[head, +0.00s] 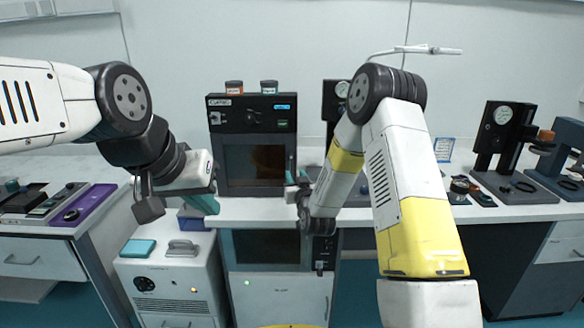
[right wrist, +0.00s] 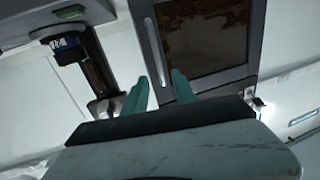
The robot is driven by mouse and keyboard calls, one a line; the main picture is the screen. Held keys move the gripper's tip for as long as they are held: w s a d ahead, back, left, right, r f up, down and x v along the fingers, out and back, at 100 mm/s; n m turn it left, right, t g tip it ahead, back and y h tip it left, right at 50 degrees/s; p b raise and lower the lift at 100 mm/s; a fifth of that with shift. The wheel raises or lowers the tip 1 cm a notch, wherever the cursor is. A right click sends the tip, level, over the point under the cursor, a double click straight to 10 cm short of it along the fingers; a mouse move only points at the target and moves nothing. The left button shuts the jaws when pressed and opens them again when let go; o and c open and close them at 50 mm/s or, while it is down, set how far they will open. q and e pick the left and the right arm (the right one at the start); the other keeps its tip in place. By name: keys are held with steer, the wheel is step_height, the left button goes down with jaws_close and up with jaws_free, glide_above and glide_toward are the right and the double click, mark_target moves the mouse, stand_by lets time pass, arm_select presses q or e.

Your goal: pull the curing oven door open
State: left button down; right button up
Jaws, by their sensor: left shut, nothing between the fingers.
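The curing oven (head: 248,112) stands on the counter at the centre of the head view. Its dark-windowed door (head: 254,165) looks shut; the door also fills the top of the right wrist view (right wrist: 205,40). A pale upright bar handle (right wrist: 157,45) runs along the door's edge in that view. My right gripper (right wrist: 159,80) is open, its two teal fingers either side of the handle's near end, with gaps showing; contact cannot be told. In the head view the right gripper (head: 297,184) is at the door's right edge. My left gripper (head: 207,203) is shut and empty, left of the oven.
A white cabinet (head: 170,275) with a teal block (head: 138,248) stands below the left gripper. Another dark-windowed unit (head: 265,247) is under the counter. Dark instruments (head: 500,140) stand on the right bench. Two small jars sit on the oven.

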mark_target(291, 167)
steer(key=w, duration=0.2)
steer(key=w+a, duration=0.1)
steer(key=w, duration=0.4)
steer(key=shift+w+a+f, duration=0.15)
steer(key=shift+w+a, duration=0.1)
steer(key=shift+w, duration=0.05)
jaws_close()
stand_by(1.2)
